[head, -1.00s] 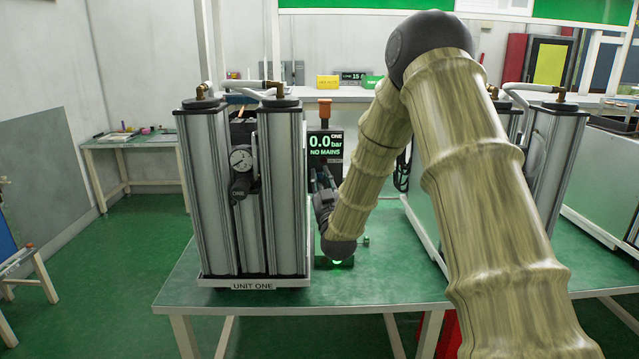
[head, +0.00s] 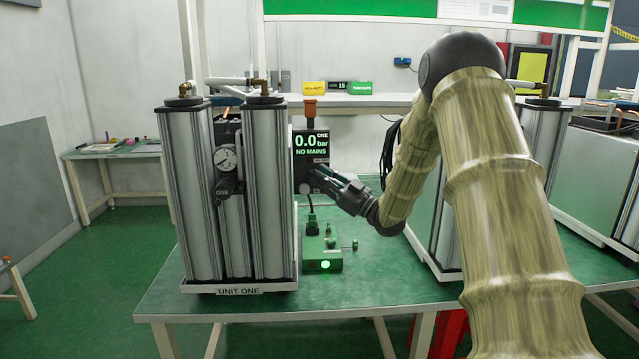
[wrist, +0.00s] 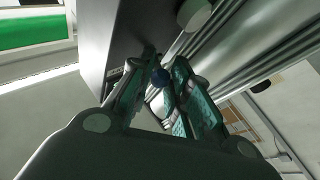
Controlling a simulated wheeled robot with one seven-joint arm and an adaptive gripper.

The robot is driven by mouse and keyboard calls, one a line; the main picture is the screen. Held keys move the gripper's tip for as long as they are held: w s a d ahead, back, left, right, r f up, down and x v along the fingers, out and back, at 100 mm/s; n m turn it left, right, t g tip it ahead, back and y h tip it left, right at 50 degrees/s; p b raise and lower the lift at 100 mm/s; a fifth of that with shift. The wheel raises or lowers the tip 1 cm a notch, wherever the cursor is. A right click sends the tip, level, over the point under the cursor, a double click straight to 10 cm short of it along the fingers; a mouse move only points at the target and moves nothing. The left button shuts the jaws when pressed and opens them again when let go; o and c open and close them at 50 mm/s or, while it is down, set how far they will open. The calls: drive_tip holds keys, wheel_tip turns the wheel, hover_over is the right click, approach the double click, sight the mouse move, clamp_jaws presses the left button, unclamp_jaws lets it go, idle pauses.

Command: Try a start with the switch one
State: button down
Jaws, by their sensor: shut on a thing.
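The unit one display box (head: 310,146) stands behind the right side of the columns marked UNIT ONE (head: 268,190). Its screen reads 0.0 bar and NO MAINS. My gripper (head: 318,177) is at the lower front of this box, coming from the right. In the wrist view my gripper (wrist: 160,84) has its fingers closed in around a small dark, bluish round knob (wrist: 160,77). I cannot tell for sure that this knob is switch one. The fingers hide that part of the box in the head view.
A green box (head: 323,262) with a lit green lamp and a black plug on top sits on the green table (head: 225,305) below my gripper. A pressure gauge (head: 226,159) is on the columns. A second unit (head: 540,145) stands at the right, partly behind my arm.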

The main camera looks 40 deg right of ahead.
drive_tip(key=shift+d+n+g+y, duration=0.2)
drive_tip(key=shift+n+g+y, duration=0.35)
drive_tip(key=shift+y, duration=0.45)
drive_tip(key=shift+r, duration=0.1)
drive_tip(key=c, duration=1.7)
unclamp_jaws()
drive_tip(key=shift+o, duration=0.4)
drive_tip(key=shift+w, duration=0.2)
drive_tip(key=shift+s, duration=0.1)
drive_tip(key=v, duration=1.2)
drive_tip(key=shift+d, duration=0.15)
